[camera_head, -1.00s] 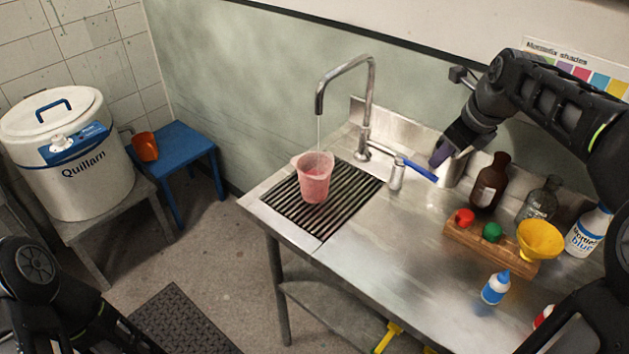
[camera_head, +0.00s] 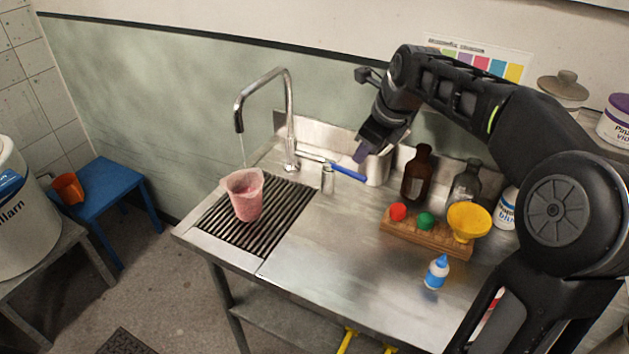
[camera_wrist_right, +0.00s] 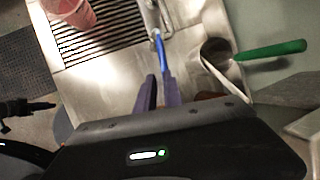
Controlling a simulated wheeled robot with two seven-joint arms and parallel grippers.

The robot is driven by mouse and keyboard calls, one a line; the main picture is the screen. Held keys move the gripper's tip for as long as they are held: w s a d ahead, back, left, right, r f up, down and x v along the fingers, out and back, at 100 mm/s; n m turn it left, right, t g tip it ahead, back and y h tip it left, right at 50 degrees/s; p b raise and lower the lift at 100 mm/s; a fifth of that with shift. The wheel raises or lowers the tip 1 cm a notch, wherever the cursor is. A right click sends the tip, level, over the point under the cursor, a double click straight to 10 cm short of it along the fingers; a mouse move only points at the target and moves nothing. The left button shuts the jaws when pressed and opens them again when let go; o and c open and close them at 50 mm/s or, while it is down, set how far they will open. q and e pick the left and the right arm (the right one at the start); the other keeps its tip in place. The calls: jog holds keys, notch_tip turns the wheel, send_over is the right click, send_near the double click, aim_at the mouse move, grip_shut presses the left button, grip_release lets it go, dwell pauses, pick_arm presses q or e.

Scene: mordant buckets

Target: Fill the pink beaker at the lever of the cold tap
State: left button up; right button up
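The translucent pink beaker (camera_head: 243,196) stands upright on the drain grate, under the tap spout (camera_head: 239,118). A thin stream of water falls from the spout into it. Its fill level is hard to make out. The tap's blue lever (camera_head: 348,173) points right from the tap base. My right gripper (camera_head: 362,154) is at the lever's free end. In the right wrist view its two purple fingers (camera_wrist_right: 161,92) stand a little apart, with the blue lever (camera_wrist_right: 160,52) at the gap between their tips. I cannot tell whether they touch it. My left gripper is out of view.
A small blue-and-white bottle (camera_head: 436,272) stands in front. The steel counter (camera_head: 325,250) is clear at front left.

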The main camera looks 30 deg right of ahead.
aim_at(346, 171)
jog(key=w+a+n, duration=0.1)
jog(key=a, duration=0.2)
jog(key=a+n, duration=0.1)
jog(key=a, duration=0.2)
jog(key=w+a+r+n, duration=0.1)
jog(key=a, duration=0.3)
jog(key=shift+w+a+r+y, duration=0.1)
jog(key=shift+w+y, duration=0.2)
grip_shut()
jog(key=a+n+g+h, duration=0.1)
jog(key=a+n, duration=0.3)
jog(key=n, duration=0.1)
jog(key=s+d+f+n+g+h, duration=0.1)
jog(key=s+d+n+h, duration=0.3)
jog(key=n, duration=0.5)
jog(key=shift+d+g+h+p, duration=0.3)
jog(key=shift+d+p, duration=0.05)
jog(key=shift+p, duration=0.1)
jog(key=shift+d+f, duration=0.1)
jog(key=shift+f, duration=0.1)
jog(key=w+d+f+p, duration=0.3)
jog(key=d+f+p, duration=0.1)
jog(key=d+f, duration=0.3)
jog(key=shift+w+d+f, duration=0.2)
jog(key=shift+w+f, duration=0.15)
jog(key=shift+f, duration=0.1)
